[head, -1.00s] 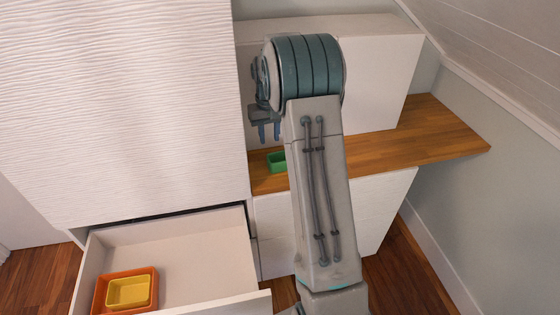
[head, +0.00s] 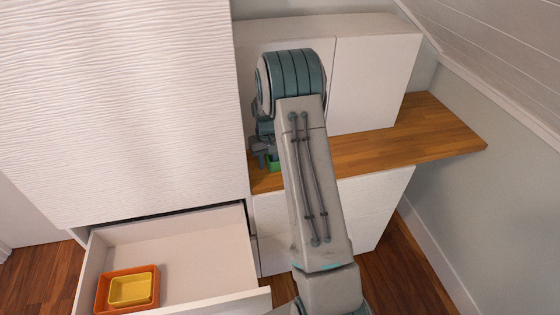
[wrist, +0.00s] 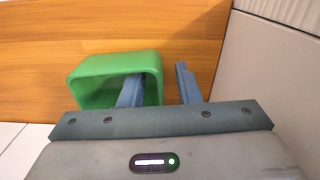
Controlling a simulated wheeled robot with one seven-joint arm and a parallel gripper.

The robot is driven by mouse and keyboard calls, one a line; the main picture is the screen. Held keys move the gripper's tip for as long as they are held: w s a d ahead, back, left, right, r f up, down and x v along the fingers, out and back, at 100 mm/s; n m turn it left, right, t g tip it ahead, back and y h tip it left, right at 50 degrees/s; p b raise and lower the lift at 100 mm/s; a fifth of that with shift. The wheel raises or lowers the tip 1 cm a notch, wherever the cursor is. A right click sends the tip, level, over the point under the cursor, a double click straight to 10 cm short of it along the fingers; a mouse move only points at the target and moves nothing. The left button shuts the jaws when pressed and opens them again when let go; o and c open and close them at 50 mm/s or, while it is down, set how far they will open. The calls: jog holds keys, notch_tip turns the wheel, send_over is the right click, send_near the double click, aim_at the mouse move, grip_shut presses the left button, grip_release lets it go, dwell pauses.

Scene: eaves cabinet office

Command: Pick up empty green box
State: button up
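The green box (wrist: 88,80) is small and hollow, and nothing shows in the part of its inside that I can see. It sits on the wooden shelf (wrist: 40,40). In the head view the green box (head: 273,165) is mostly hidden behind my arm and gripper (head: 262,157). My gripper (wrist: 159,75) is open in the wrist view, with its fingers apart. One finger reaches into the box and the other is outside, right of its wall. The wall lies between them, with a gap to the outer finger.
An open white drawer (head: 200,258) at lower left holds an orange box (head: 107,292) with a yellow box (head: 130,291) inside. White cabinets (head: 375,75) stand along the back of the shelf. The shelf is clear to the right (head: 430,130).

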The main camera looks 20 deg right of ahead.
grip_shut()
